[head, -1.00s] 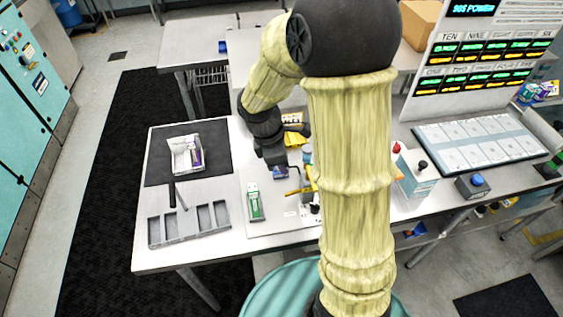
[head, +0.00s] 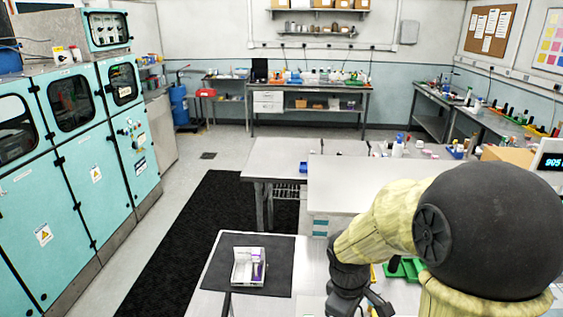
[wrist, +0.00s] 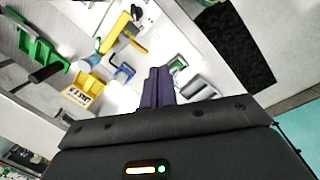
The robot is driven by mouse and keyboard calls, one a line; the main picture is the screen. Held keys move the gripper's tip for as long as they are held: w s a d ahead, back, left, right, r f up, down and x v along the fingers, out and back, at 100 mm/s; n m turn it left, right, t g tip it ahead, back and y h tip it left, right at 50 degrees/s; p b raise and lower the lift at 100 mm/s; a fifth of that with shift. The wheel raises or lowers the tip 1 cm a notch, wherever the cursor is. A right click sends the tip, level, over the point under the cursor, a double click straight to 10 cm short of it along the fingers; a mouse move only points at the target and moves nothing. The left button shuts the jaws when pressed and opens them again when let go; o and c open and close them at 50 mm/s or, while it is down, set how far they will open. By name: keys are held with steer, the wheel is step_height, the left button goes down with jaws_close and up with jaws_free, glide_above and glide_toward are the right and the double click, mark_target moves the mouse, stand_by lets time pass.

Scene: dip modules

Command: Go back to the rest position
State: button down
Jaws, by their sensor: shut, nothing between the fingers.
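In the wrist view my gripper (wrist: 158,85) shows with its two dark fingers side by side and touching, nothing between them. It is above the white worktable, and small items lie on the surface beyond the fingertips. In the head view my arm is folded at the lower right, and the gripper's tips are cut off by the bottom edge.
A white box (head: 240,267) with a purple item stands on a dark mat (head: 219,259) at the table's left. The wrist view shows a yellow bin (wrist: 84,90) and a green bin (wrist: 40,53). Teal cabinets (head: 65,205) line the left; dark floor matting (head: 190,215) lies between.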

steer(key=shift+s+m+t+y+b, duration=0.1)
steer(key=shift+s+m+t+y, duration=0.2)
steer(key=shift+s+m, duration=0.9)
steer(key=shift+s+m+t+y+b, duration=0.15)
steer(key=shift+s+m+t, duration=0.25)
steer(key=shift+m, duration=1.75)
steer(key=shift+s+m+t+y+b, duration=0.1)
steer(key=shift+s+m+t+y, duration=0.45)
steer(key=shift+m, duration=1.1)
